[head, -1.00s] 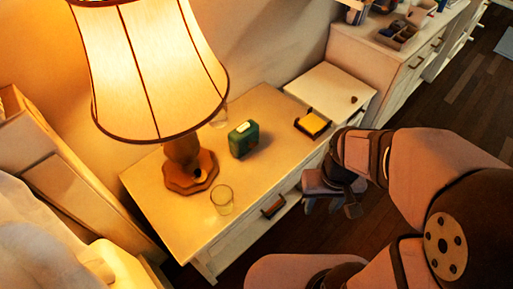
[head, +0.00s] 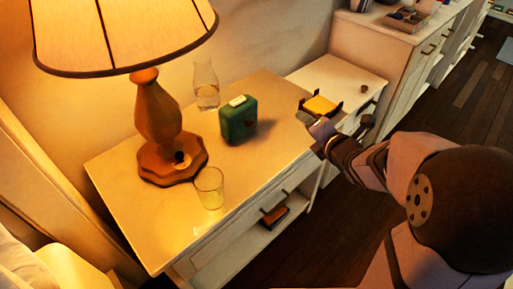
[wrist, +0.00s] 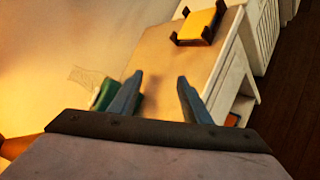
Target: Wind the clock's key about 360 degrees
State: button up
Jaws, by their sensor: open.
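The green clock (head: 238,120), a small box with a pale top, stands upright on the nightstand, right of the lamp base. A small dark reddish spot shows on its right side; I cannot tell whether this is the key. My gripper (head: 342,123) is over the nightstand's right end, to the right of the clock and apart from it. In the wrist view my gripper (wrist: 160,77) has its two fingers spread with nothing between them. The clock (wrist: 98,98) shows there only partly, behind the left finger, which hides much of it.
A lamp (head: 158,110) and a clear glass (head: 209,188) stand left of the clock, and a glass carafe (head: 206,88) behind it. A yellow block in a dark holder (head: 321,105) lies to the right. The nightstand top (head: 262,160) is clear between clock and gripper.

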aim_at(248, 123)
jog(key=a+f+n+y+b, duration=0.1)
jog(key=n, duration=0.1)
jog(key=a+f+n+y+b, duration=0.1)
jog(key=n+b, duration=0.1)
jog(key=a+f+n+y+b, duration=0.1)
jog(key=n, duration=0.1)
jog(key=shift+w+a+t, duration=0.3)
jog(key=shift+t, duration=0.1)
jog(key=a+n+y+b, duration=0.1)
jog(key=n+b, duration=0.1)
jog(key=n, duration=0.1)
jog(key=s+a+n+y+b, duration=0.1)
jog(key=a+n+y+b, duration=0.1)
jog(key=n, duration=0.1)
jog(key=s+a+f+n+y+b, duration=0.1)
jog(key=a+n+y+b, duration=0.1)
jog(key=n, duration=0.1)
jog(key=shift+s+f+g, duration=0.1)
jog(key=shift+s+g, duration=0.15)
jog(key=shift+g, duration=0.05)
jog(key=shift+s+a+n+y+b, duration=0.25)
jog(key=shift+n+y, duration=0.1)
jog(key=shift+n, duration=0.2)
jog(key=shift+s+a+n+y+b, duration=0.1)
jog(key=shift+s+n+y+b, duration=0.1)
jog(key=shift+n+y, duration=0.25)
jog(key=shift+x, duration=3.7)
jog(key=shift+c, duration=0.4)
jog(key=c, duration=1)
